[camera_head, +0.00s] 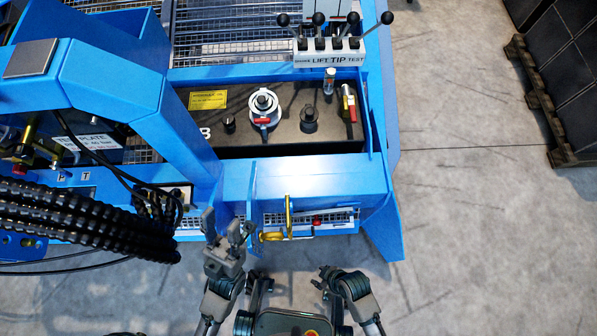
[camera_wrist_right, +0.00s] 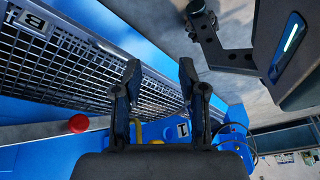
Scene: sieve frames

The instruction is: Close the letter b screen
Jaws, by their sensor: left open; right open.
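A mesh screen with a letter B plate (camera_wrist_right: 32,20) fills the left of the right wrist view, in a blue frame. In the head view, mesh (camera_head: 275,218) shows along the front of the blue machine; I cannot tell how far the B screen stands open. My left gripper (camera_head: 226,228) is open and looks empty, at the machine's front edge, left of a yellow handle (camera_head: 288,217). My right gripper (camera_wrist_right: 158,75) is open, with nothing between its fingertips. Its fingers overlap the mesh and blue frame in its wrist view; contact cannot be told.
A red knob (camera_head: 317,220) sits right of the yellow handle; a red knob (camera_wrist_right: 78,123) also shows in the wrist view. Thick black hoses (camera_head: 85,220) crowd the left. Levers (camera_head: 335,42) stand at the back. Bare floor (camera_head: 480,220) lies to the right.

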